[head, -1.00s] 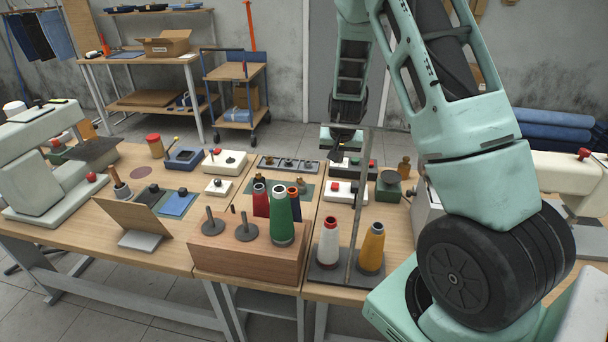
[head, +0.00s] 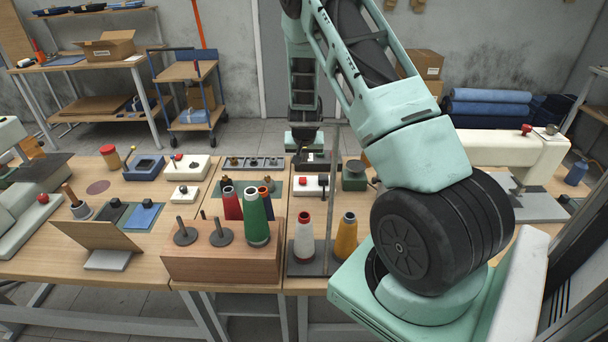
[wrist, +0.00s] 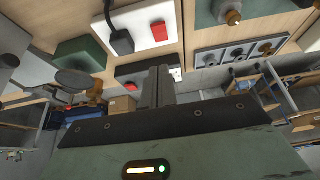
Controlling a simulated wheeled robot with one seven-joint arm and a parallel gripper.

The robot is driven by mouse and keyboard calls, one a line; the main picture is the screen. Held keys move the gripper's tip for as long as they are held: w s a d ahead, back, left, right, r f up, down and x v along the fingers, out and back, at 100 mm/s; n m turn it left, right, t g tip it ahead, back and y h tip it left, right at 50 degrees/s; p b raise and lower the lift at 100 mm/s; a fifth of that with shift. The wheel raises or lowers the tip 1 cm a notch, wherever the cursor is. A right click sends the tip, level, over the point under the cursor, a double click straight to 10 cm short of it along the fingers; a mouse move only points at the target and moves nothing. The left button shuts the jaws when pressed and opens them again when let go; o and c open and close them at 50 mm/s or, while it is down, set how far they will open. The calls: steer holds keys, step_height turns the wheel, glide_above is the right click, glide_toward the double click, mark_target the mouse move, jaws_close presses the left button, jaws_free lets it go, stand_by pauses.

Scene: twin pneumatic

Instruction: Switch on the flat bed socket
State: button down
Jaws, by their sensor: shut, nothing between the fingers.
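Two socket-like boxes lie near my gripper, and I cannot tell from any label which is the flat bed one. A white box (head: 311,186) has a red switch (head: 303,182) and a black plug; the wrist view shows its red switch (wrist: 159,31) closely. Behind it is a dark box (head: 320,162), also with a red switch (wrist: 132,87) in the wrist view. My gripper (wrist: 161,84) is shut and empty; its fingers overlap the dark box in that view. In the head view the fingertips are hard to make out, and contact cannot be told.
A green box with a dark disc (head: 354,174) stands right of the white box. A grey strip of knobs (head: 253,163) lies left. Thread cones (head: 303,240) and a thin upright post stand in front. A white sewing machine (head: 500,150) is at right.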

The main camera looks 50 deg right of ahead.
steer(key=p, duration=0.1)
glide_above(304, 183)
steer(key=f, duration=0.4)
steer(key=shift+w+d+f, duration=0.15)
steer(key=shift+d+f, duration=0.05)
steer(key=shift+d, duration=0.1)
steer(key=f, duration=0.1)
steer(key=f+p, duration=0.1)
steer(key=f, duration=0.1)
steer(key=shift+s+a, duration=0.3)
steer(key=shift+a, duration=0.1)
steer(key=shift+s+a+f+p, duration=0.1)
steer(key=shift+f+p, duration=0.2)
steer(key=shift+f, duration=0.2)
steer(key=shift+f, duration=0.1)
steer(key=b, duration=0.1)
steer(key=f+b, duration=0.1)
steer(key=shift+s+a+f+b, duration=0.2)
steer(key=shift+s+a+b, duration=0.1)
steer(key=shift+a+b, duration=0.05)
steer(key=shift+r+p, duration=0.2)
steer(key=shift+p, duration=0.1)
steer(key=shift+w+d, duration=0.1)
